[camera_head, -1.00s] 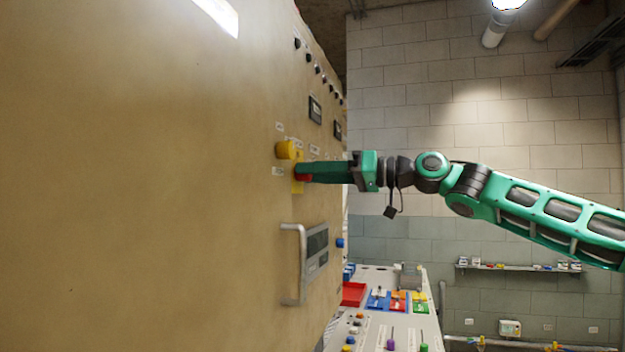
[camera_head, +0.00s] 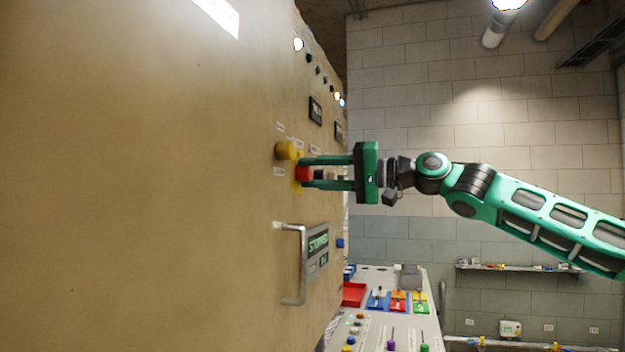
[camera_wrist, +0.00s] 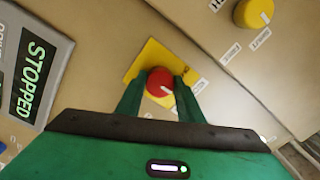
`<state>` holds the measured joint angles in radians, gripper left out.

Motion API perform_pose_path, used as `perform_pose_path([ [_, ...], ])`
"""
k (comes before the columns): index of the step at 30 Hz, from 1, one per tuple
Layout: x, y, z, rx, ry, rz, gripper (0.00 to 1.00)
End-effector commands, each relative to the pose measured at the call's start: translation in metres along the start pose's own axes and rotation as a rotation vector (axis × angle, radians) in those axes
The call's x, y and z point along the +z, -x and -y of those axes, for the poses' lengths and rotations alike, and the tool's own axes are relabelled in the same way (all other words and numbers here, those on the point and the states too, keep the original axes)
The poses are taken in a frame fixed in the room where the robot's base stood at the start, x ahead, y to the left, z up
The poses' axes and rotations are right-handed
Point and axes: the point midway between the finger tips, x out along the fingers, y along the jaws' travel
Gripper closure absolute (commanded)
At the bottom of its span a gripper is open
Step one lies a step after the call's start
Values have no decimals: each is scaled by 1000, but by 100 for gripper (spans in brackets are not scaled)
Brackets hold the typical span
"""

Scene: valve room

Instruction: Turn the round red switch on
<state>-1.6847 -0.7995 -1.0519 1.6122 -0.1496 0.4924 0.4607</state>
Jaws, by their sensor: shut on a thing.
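The round red switch (camera_head: 304,173) sits on a yellow square plate (camera_wrist: 149,56) on the beige cabinet front. In the wrist view the red knob (camera_wrist: 160,82) lies between my two fingertips, and a small white mark shows on its face. My gripper (camera_head: 308,173) reaches in from the right, and its green fingers are shut on the knob from both sides. In the wrist view my gripper (camera_wrist: 160,84) hides the lower part of the plate. A display (camera_head: 318,245) below the switch is lit and reads STOPPED; it also shows in the wrist view (camera_wrist: 32,75).
A yellow knob (camera_head: 285,150) stands out just left of the red switch. A grey handle (camera_head: 303,265) juts from the cabinet below. Indicator lamps (camera_head: 299,44) run along the top. A console (camera_head: 375,320) with coloured controls stands lower right.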

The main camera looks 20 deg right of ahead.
Motion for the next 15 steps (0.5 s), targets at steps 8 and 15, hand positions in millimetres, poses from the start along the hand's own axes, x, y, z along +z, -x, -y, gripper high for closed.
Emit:
perform_pose_path([
  [8, -4, 2, -2, 3, -43, -9, 88],
  [15, -4, 2, -2, 4, -45, -10, 88],
])
